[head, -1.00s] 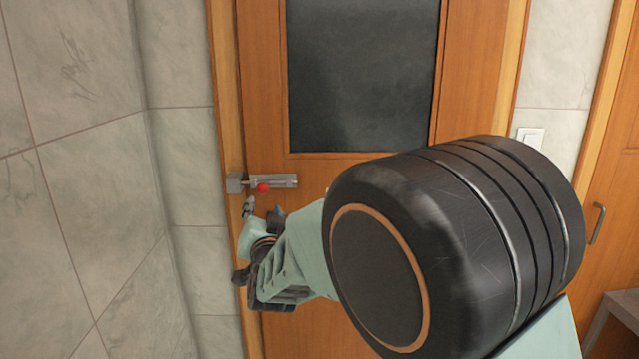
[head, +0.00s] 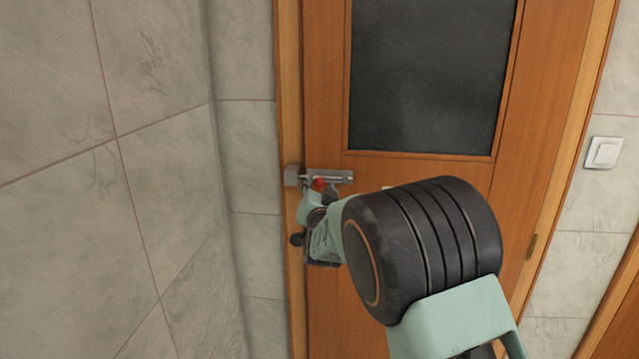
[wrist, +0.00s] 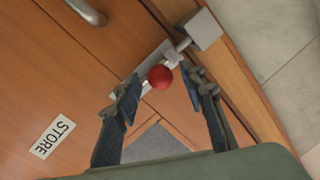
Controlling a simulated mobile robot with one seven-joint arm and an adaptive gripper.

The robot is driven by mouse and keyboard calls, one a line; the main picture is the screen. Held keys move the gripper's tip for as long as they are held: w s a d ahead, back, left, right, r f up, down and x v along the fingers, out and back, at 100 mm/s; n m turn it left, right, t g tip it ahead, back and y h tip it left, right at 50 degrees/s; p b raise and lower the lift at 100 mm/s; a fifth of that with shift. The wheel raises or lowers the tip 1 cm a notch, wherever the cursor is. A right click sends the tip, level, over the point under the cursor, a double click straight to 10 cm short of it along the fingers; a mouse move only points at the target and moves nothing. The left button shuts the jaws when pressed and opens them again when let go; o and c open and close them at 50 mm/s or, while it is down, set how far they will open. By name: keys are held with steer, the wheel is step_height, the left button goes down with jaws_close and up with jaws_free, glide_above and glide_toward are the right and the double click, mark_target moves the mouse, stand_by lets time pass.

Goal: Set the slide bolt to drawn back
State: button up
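The slide bolt (head: 339,175) is a grey metal bar with a red knob (head: 318,184), mounted on the wooden door. Its rod reaches left to the grey keeper block (head: 292,175) on the door frame. In the wrist view the red knob (wrist: 160,77) lies just beyond and between the fingertips, with the bolt's plate (wrist: 139,72) behind it and the keeper block (wrist: 204,29) at the upper right. My gripper (wrist: 163,82) is open, its two dark fingers on either side of the knob. Whether a finger touches the knob I cannot tell.
The door (head: 420,168) has a dark panel (head: 425,75). A tiled wall (head: 160,170) stands close on the left. A light switch (head: 603,152) is on the right wall. In the wrist view a STORE label (wrist: 52,136) and a metal handle (wrist: 86,10) are on the door.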

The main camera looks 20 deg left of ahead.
steer(key=shift+w+a, duration=0.1)
steer(key=shift+w, duration=0.15)
steer(key=shift+c, duration=0.5)
jaws_close()
